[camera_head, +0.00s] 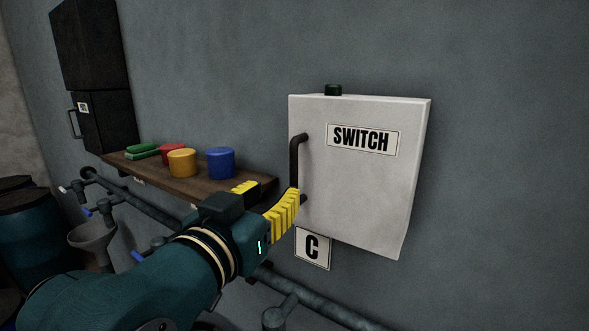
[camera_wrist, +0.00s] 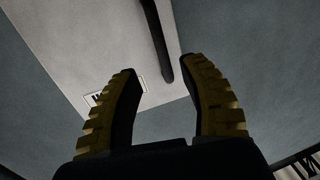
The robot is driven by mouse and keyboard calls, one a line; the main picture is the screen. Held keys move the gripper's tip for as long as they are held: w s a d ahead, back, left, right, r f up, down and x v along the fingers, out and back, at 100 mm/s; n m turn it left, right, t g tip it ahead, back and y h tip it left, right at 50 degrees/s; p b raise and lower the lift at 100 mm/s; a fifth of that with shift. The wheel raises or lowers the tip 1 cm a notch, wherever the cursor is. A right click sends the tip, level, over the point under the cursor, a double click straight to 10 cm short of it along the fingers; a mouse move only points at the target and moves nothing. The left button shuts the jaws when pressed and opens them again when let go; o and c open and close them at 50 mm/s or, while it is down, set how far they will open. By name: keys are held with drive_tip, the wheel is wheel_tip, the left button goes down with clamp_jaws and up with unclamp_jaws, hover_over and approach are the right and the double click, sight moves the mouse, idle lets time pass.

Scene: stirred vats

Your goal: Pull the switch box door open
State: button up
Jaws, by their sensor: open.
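The switch box (camera_head: 360,190) is a pale grey box on the wall with a SWITCH label on its door, which looks shut. A dark vertical bar handle (camera_head: 295,155) stands on the door's left side; it also shows in the wrist view (camera_wrist: 156,40). My gripper (camera_head: 276,190) is open, its yellow ribbed fingers at the handle's lower end. In the wrist view the handle's lower end appears between my fingertips (camera_wrist: 160,68). I cannot tell whether either finger touches it. One finger partly hides the handle's lower part in the head view.
A wooden shelf (camera_head: 160,172) left of the box holds blue (camera_head: 220,162), yellow (camera_head: 182,163) and red (camera_head: 172,152) containers and a green item (camera_head: 142,151). Pipes (camera_head: 335,312) run low along the wall. The wall right of the box is clear.

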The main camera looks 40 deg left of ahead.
sight(292, 176)
drive_tip(key=p+x, duration=0.2)
drive_tip(key=x, duration=0.6)
drive_tip(key=shift+w+a+r, duration=0.1)
drive_tip(key=shift+w+a, duration=0.05)
drive_tip(key=shift+w, duration=0.15)
drive_tip(key=shift+w+a, duration=0.15)
drive_tip(key=shift+w, duration=0.1)
clamp_jaws()
